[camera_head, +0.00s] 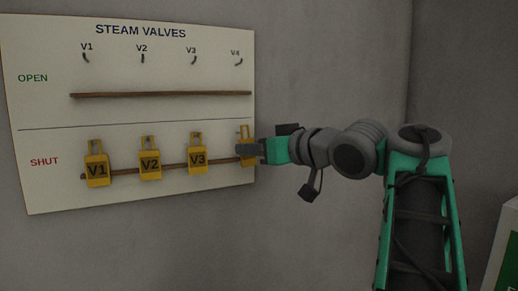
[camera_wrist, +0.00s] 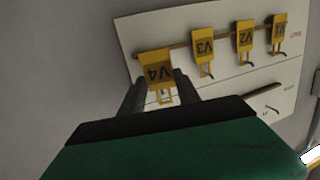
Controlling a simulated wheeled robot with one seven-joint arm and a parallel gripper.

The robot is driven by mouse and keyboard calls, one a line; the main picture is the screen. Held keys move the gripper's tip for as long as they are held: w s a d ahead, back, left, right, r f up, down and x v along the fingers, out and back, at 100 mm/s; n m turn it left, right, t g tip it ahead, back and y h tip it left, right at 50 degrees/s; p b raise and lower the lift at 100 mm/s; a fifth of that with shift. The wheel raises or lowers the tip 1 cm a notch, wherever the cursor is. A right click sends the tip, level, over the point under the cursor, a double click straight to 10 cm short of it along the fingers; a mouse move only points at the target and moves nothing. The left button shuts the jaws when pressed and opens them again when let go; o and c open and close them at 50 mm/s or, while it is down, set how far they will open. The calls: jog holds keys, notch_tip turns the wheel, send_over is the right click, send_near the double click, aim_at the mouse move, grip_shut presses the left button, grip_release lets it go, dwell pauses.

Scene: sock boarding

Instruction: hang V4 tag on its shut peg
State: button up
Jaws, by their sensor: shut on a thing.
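The yellow V4 tag (camera_head: 247,133) is at the right end of the SHUT row, partly covered by my gripper (camera_head: 252,151). My gripper is shut on the V4 tag, reaching in from the right. In the wrist view, which shows the board upside down, the V4 tag (camera_wrist: 158,68) sits between the two fingers (camera_wrist: 159,90). Its lettered plate is at the end of the brown rail, and its open frame shows between the fingers. I cannot tell whether its loop is around the V4 shut peg or only in front of it.
The white STEAM VALVES board (camera_head: 130,112) is on the grey wall. Tags V1 (camera_head: 97,170), V2 (camera_head: 150,163) and V3 (camera_head: 198,158) hang in the SHUT row along the lower rail (camera_head: 122,171). The OPEN row's hooks, above the upper rail (camera_head: 160,94), are bare.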

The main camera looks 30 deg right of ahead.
jog(key=shift+w, duration=0.95)
jog(key=shift+w+f, duration=0.6)
jog(key=shift+w, duration=0.2)
jog(key=o, duration=1.4)
jog(key=shift+c, duration=0.2)
